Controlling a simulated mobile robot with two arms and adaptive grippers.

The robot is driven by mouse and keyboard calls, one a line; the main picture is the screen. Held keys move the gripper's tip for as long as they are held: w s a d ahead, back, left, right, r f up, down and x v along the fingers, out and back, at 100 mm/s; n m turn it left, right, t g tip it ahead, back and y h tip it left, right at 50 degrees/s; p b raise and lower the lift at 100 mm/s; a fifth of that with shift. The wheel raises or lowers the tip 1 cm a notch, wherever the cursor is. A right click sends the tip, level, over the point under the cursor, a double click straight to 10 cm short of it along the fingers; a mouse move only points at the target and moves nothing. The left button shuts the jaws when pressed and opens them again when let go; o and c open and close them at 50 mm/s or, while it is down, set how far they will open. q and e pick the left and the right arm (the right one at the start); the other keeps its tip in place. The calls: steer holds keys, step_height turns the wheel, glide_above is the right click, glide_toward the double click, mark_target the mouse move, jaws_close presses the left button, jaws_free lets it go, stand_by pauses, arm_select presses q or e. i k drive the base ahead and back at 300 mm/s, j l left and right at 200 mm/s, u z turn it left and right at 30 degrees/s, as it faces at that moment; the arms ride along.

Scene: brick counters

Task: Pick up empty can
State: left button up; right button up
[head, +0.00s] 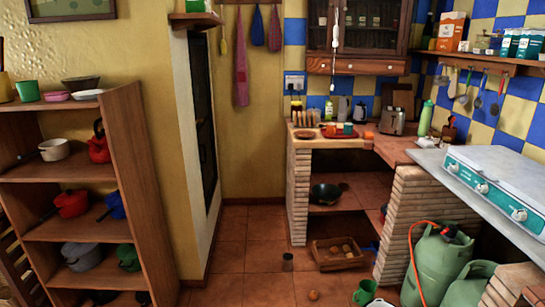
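Neither of my grippers shows in the head view.
The wooden crate (318,262) holds several round items. Green gas bottles (437,268) stand at right, a wooden shelf (137,190) with pots at left. Floor around the cylinder is mostly clear.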

mark_target(287, 258)
steer(key=i, duration=1.75)
